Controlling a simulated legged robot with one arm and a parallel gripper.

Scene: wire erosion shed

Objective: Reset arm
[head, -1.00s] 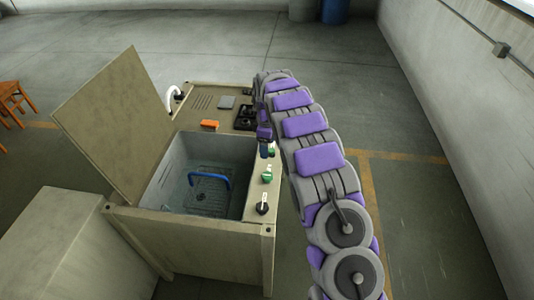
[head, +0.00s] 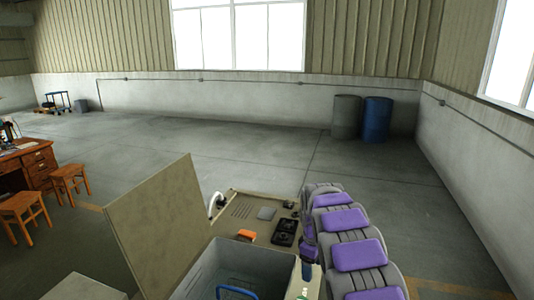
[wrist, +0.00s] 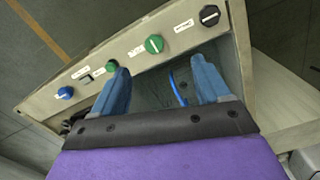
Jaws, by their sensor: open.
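My gripper (wrist: 160,88) shows in the wrist view with its two blue fingers spread apart and nothing between them. Beyond the fingers is the machine's control panel (wrist: 182,40) with green, black and blue knobs, and part of the open tank with a blue handle (wrist: 177,88). In the head view my arm comes up on the right side of the machine, and the gripper end is mostly hidden there. The machine's tank (head: 190,284) is open, with its lid (head: 160,225) raised on the left.
An orange block (head: 247,235) lies on the machine top (head: 240,209). Wooden stools (head: 70,180) and a desk (head: 35,165) stand at the left. A grey drum (head: 346,116) and a blue drum (head: 377,119) stand by the back wall. The floor behind the machine is clear.

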